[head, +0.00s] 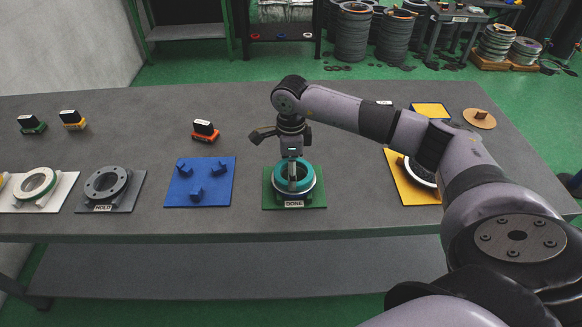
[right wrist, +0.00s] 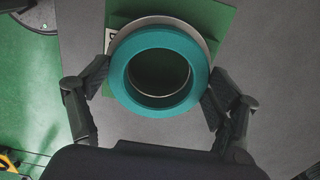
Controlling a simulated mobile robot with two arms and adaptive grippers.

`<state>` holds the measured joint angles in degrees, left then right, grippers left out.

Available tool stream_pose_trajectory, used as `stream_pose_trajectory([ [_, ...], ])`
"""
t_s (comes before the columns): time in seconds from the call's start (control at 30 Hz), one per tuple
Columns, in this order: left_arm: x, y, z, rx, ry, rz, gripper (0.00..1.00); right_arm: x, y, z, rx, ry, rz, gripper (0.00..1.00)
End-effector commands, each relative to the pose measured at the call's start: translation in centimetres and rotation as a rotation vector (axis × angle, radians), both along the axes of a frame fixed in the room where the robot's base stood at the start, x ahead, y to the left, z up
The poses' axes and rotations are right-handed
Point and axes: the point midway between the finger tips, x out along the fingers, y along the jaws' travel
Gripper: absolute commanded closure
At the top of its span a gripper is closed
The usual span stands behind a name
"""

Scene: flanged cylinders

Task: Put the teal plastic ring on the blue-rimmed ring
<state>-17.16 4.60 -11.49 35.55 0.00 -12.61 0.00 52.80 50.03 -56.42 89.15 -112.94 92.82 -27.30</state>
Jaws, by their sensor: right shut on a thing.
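The teal plastic ring (head: 306,172) is in my right gripper (head: 292,183), above the green plate (head: 316,203) labelled DONE. In the right wrist view the teal ring (right wrist: 155,108) lies level between the two fingers, one at each side of its outer wall. A pale ring (head: 306,194) sits on the green plate under it, mostly covered; its blue rim is hard to make out. Its pale edge (right wrist: 170,18) shows past the teal ring's upper side in the wrist view, so the two look slightly offset. I cannot tell whether they touch. My left gripper is not in view.
A blue plate (head: 180,192) with pegs, a grey plate (head: 129,203) with a dark flange, and a white plate (head: 62,197) with a ring stand left. A yellow plate (head: 412,194) with a ring is right, partly behind my arm. Small labelled blocks stand behind.

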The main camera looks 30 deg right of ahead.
Motion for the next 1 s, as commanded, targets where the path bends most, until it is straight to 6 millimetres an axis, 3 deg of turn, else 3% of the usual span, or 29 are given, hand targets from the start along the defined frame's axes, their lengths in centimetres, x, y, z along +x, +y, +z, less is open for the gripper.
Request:
stream_pose_trajectory([
  [0.27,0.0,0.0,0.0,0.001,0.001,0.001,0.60,0.0,0.0,0.0,0.000,0.000,0.000,0.00],
  [0.67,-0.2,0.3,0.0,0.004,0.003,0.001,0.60,0.0,0.0,0.5,0.000,-0.001,0.000,0.00],
  [1.0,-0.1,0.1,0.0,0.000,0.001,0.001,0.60,0.1,0.0,7.0,0.001,-0.005,0.001,0.00],
])
